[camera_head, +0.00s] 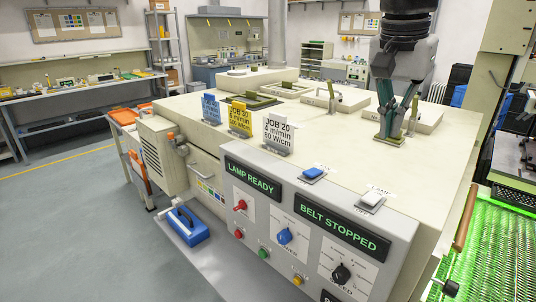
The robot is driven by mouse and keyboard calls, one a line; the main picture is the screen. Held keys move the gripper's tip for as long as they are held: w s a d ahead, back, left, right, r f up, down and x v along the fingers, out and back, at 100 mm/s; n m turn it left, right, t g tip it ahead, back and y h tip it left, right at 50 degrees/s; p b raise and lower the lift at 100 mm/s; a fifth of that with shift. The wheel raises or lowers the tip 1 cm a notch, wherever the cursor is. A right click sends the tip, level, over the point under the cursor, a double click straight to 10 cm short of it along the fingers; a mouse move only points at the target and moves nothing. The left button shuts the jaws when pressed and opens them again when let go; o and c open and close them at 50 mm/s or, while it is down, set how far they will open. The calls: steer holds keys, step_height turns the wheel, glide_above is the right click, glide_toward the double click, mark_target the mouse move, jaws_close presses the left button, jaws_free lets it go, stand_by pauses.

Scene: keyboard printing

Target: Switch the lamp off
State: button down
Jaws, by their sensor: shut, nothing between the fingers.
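My gripper (389,136) points down over the right part of the cream machine top (330,130), its teal fingers together and empty. It is at a raised plate (424,119) with an upright handle; I cannot tell whether they touch. On the front edge of the top are a blue rocker switch (313,173) and a white rocker switch (371,200), each with a small label too small to read surely. Both are apart from my gripper, nearer the camera. The display (252,181) below reads LAMP READY in green.
The front panel has a BELT STOPPED display (340,233), a red knob (240,205), a blue knob (285,236) and a black knob (341,273). Job cards (279,132) stand on the top. A green mesh belt (495,250) lies at right. Open floor is at left.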

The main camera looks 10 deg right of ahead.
mark_target(376, 199)
steer(key=shift+f, duration=0.1)
steer(key=x, duration=0.8)
steer(key=a+x, duration=0.1)
steer(key=x, duration=0.3)
steer(key=shift+s+f+p, duration=0.35)
steer(key=shift+f+p, duration=0.05)
steer(key=shift+f, duration=0.55)
steer(key=shift+s+a+f, duration=0.25)
steer(key=shift+a+f, duration=0.1)
steer(key=shift+f, duration=0.1)
steer(key=shift+w+d, duration=0.15)
steer(key=shift+w+d+r, duration=0.15)
steer(key=shift+w+d, duration=0.2)
steer(key=shift+d, duration=0.2)
